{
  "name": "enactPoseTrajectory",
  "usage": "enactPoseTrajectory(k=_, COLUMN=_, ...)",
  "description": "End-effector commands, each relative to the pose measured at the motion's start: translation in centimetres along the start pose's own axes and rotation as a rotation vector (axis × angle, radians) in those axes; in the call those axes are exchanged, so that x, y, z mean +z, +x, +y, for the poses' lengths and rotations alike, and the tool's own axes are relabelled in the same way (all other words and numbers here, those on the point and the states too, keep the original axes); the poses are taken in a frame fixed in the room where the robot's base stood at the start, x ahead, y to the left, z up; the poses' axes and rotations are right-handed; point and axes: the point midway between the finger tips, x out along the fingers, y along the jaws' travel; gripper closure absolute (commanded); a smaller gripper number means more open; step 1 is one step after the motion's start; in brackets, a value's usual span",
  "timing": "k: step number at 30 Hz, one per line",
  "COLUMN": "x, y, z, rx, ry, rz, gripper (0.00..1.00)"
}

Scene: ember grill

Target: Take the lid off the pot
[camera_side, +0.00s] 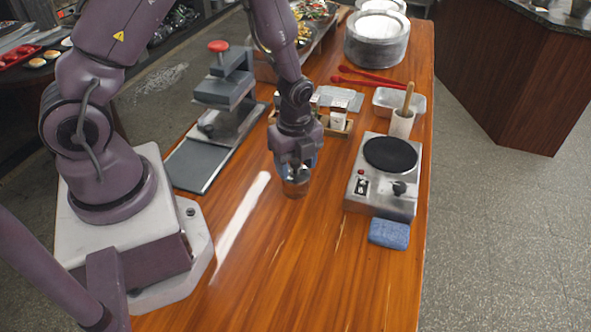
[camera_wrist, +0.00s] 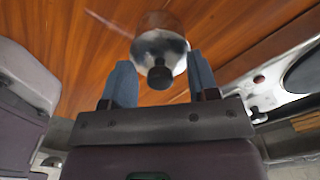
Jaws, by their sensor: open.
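A small copper-coloured pot (camera_side: 296,188) stands on the wooden table, mostly hidden under my gripper in the side view. In the wrist view the pot (camera_wrist: 157,19) shows its shiny silver lid (camera_wrist: 158,44) with a round black knob (camera_wrist: 160,77). The lid sits on the pot. My gripper (camera_side: 297,168) is directly above the pot, pointing down. In the wrist view its two blue fingers (camera_wrist: 161,75) are apart, one on each side of the knob and lid. I see no finger touching the knob.
A hot plate (camera_side: 366,190) with a black burner stands to the right, with a blue sponge (camera_side: 389,233) in front. A wooden caddy (camera_side: 338,130) is behind my gripper. A metal press (camera_side: 226,92) stands at the left. The table front (camera_side: 300,280) is clear.

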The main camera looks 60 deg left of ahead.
Motion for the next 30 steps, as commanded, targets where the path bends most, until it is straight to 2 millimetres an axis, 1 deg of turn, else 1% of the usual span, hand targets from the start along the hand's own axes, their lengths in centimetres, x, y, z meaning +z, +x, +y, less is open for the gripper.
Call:
enactPoseTrajectory(k=5, x=0.0, y=0.0, z=0.0, rx=-0.001, ry=0.000, rz=0.000, gripper=0.46)
enactPoseTrajectory(k=6, x=0.0, y=0.0, z=0.0, rx=-0.001, ry=0.000, rz=0.000, gripper=0.48)
enactPoseTrajectory(k=11, x=0.0, y=0.0, z=0.0, rx=-0.001, ry=0.000, rz=0.000, gripper=0.85)
enactPoseTrajectory(k=12, x=0.0, y=0.0, z=0.0, rx=-0.001, ry=0.000, rz=0.000, gripper=0.94)
enactPoseTrajectory(k=13, x=0.0, y=0.0, z=0.0, rx=-0.001, ry=0.000, rz=0.000, gripper=0.99)
enactPoseTrajectory(k=23, x=0.0, y=-0.2, z=0.0, rx=-0.001, ry=0.000, rz=0.000, gripper=0.99)
enactPoseTrajectory(k=26, x=0.0, y=-0.9, z=-0.1, rx=-0.003, ry=0.001, rz=0.001, gripper=0.99)
enactPoseTrajectory(k=30, x=0.0, y=-2.9, z=-0.1, rx=-0.005, ry=0.000, rz=0.000, gripper=0.99)
